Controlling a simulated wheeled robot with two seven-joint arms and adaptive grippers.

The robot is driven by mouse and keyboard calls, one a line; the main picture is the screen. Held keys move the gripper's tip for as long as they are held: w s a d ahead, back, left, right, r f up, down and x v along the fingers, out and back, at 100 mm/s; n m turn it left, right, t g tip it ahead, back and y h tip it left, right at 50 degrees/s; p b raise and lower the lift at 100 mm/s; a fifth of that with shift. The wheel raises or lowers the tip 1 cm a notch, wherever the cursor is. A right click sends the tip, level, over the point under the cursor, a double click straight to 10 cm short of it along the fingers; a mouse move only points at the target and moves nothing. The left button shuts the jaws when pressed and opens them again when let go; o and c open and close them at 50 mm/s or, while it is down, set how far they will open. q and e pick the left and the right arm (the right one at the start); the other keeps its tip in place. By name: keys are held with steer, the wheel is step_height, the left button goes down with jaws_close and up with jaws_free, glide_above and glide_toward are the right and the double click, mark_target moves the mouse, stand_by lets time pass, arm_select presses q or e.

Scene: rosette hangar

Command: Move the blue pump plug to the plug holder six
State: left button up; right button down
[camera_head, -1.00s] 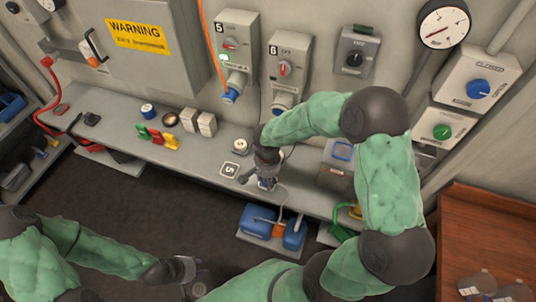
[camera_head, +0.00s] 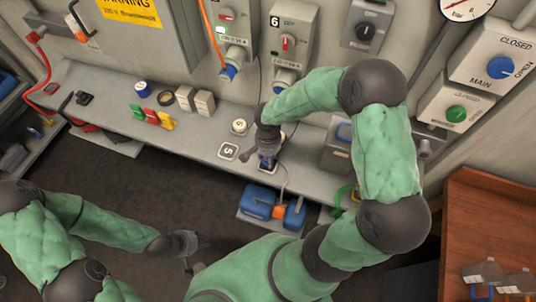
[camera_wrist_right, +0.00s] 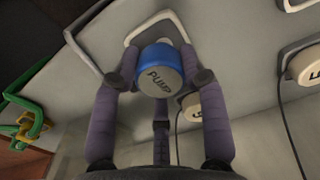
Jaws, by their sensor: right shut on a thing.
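The blue pump plug (camera_wrist_right: 158,72), with a pale cap lettered PUMP, is between the fingers of my right gripper (camera_wrist_right: 155,85) in the right wrist view. That gripper is shut on it. A round pale piece marked 6 (camera_head: 239,126) is behind the tile. A grey box marked 6 (camera_head: 291,33) has a blue-ended socket (camera_head: 284,85) below. My left gripper (camera_head: 187,250) looks open and empty, away from the bench.
Blue containers (camera_head: 258,203) are below the bench front. Coloured clips (camera_head: 152,117) and pale blocks (camera_head: 195,100) stand left on the bench. Box 5 (camera_head: 228,22) has an orange cable. In the right wrist view, another pale cap (camera_wrist_right: 190,107) is close beside the pump plug.

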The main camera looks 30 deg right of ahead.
steer(key=shift+f, duration=0.6)
steer(key=shift+b, duration=1)
stand_by(0.6)
steer(key=shift+f+b, duration=0.35)
steer(key=shift+f, duration=0.05)
steer(key=c, duration=0.6)
jaws_free()
step_height(320, 180, up, 12)
